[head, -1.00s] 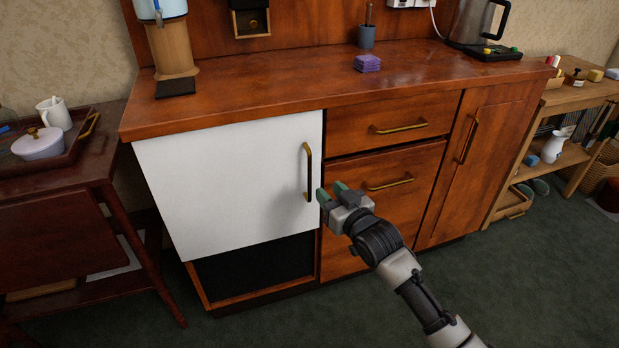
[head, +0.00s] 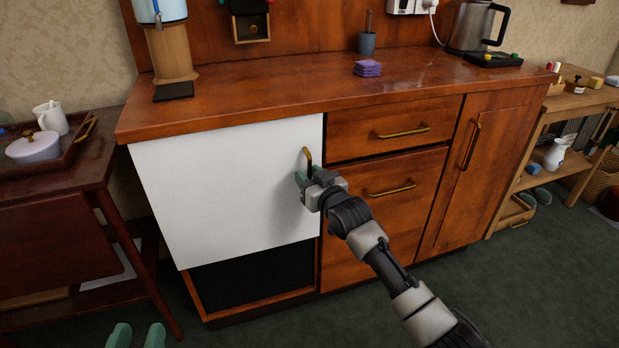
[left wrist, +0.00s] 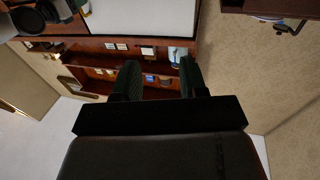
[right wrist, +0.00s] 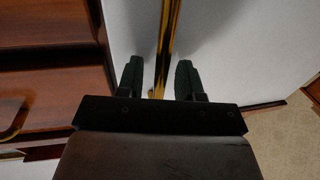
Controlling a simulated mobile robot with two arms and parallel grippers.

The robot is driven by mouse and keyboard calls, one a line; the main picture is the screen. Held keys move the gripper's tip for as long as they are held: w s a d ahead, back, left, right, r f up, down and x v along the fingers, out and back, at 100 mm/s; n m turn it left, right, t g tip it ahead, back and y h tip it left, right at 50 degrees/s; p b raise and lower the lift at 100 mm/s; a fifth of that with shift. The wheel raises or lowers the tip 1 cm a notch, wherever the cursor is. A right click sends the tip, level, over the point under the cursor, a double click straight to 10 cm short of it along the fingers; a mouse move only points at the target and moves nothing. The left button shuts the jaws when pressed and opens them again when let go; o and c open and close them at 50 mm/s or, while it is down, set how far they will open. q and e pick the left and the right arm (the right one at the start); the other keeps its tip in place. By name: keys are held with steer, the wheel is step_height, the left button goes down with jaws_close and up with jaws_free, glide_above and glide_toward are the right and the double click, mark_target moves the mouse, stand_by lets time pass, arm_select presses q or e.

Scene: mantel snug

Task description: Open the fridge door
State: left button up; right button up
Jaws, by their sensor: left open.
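The white fridge door (head: 225,190) is shut, set in the wooden counter unit. Its upright brass handle (head: 307,156) is near the door's right edge; its lower part is hidden behind my right gripper. My right gripper (head: 306,180) is at the handle. In the right wrist view the handle (right wrist: 168,45) passes between the fingers of my right gripper (right wrist: 159,80), with a gap on each side, so the gripper is open around it. My left gripper (head: 136,336) is open and empty low at the bottom edge, away from the door; its fingers also show in the left wrist view (left wrist: 159,80).
Wooden drawers (head: 390,130) with brass handles adjoin the door on the right. A dark side table (head: 100,160) with a tray stands close on the left. A dark grille (head: 255,278) lies below the door. Green floor in front is clear.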

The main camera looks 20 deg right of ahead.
jaws_close()
